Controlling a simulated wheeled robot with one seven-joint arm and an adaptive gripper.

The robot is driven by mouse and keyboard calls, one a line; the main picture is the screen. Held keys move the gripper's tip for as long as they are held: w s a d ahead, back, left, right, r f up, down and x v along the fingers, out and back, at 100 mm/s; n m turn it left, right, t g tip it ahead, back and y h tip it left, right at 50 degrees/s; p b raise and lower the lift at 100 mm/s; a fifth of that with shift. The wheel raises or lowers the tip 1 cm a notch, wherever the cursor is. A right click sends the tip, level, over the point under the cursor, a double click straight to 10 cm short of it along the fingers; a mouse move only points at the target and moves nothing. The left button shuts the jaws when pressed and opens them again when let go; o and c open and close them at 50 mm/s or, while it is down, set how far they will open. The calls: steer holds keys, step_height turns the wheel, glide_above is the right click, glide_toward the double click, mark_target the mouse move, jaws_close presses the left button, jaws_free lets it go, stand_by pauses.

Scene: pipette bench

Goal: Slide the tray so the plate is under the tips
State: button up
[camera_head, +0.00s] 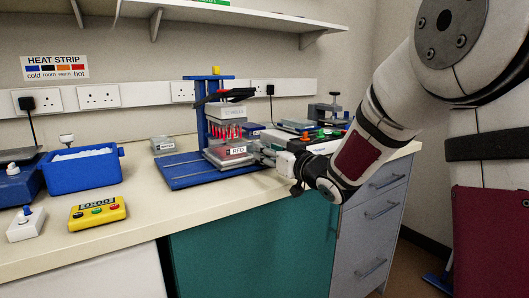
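A blue pipetting stand (183,174) with a flat base and an upright column is on the bench. Its grey head (231,112) carries a row of red tips (229,131). Below the tips is a pale block with a "RED" label (237,151), on the right part of the base; I cannot clearly tell plate from tray here. My gripper (261,152) comes in from the right, with its fingers at the right side of this block. I cannot tell whether they touch it or how far apart they are.
A blue ice box (83,172) and a yellow timer (97,213) are at the left. Coloured-topped equipment (311,135) stands behind my gripper. The bench's front edge (215,209) is close below. Bare bench lies in front of the stand.

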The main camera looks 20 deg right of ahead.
steer(key=shift+x, duration=1.2)
jaws_close()
steer(key=s+a+b, duration=0.1)
steer(key=a, duration=0.3)
steer(key=s+a+b, duration=0.1)
steer(key=a+b, duration=0.1)
steer(key=a, duration=0.2)
steer(key=s+a+b, duration=0.2)
steer(key=a, duration=0.2)
steer(key=shift+a, duration=0.3)
jaws_free()
